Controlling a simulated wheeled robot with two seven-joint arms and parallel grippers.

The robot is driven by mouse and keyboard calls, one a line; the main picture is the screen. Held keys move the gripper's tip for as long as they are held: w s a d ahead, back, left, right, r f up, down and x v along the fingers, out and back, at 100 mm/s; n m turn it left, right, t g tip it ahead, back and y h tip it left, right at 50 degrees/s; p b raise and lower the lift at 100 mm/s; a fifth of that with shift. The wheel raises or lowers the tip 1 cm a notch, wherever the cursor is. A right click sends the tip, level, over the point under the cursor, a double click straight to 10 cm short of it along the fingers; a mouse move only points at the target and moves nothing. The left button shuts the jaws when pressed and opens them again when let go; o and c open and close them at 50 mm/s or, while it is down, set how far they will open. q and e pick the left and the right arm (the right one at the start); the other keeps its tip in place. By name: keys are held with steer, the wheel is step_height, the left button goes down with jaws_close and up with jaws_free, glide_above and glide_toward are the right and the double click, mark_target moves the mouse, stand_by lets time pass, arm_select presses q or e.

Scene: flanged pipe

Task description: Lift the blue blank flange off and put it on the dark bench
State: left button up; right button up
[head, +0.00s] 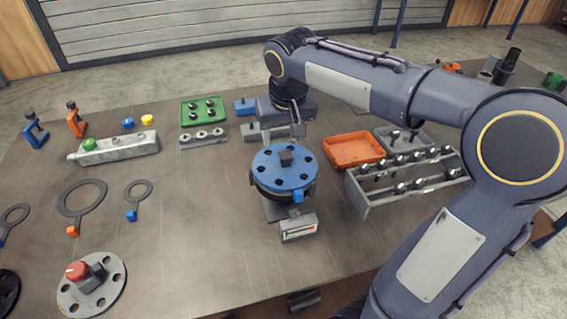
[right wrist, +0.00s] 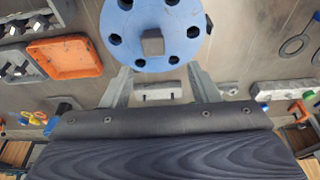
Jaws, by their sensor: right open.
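The blue blank flange (head: 284,166) is a round disc with bolt holes and a square grey block at its centre. It lies on a dark flange on a stand in the middle of the dark bench (head: 200,245). My right gripper (head: 284,131) is open and empty just behind the flange. In the right wrist view the flange (right wrist: 155,30) lies past the fingertips of the gripper (right wrist: 159,72), and its block is not between the fingers. My left gripper is not in view.
An orange tray (head: 354,150) and a grey rack of bolts (head: 405,180) stand right of the flange. A green tray (head: 202,111) is behind left. Gasket rings (head: 83,198) and a disc with a red knob (head: 90,284) lie left. Bench left of the stand is clear.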

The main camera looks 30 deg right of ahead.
mark_target(285, 154)
steer(key=x, duration=0.4)
steer(key=s+x, duration=0.1)
steer(key=x, duration=0.1)
steer(key=shift+d+f, duration=0.25)
steer(key=shift+d, duration=0.15)
steer(key=shift+c, duration=0.3)
steer(key=shift+r, duration=0.1)
jaws_close()
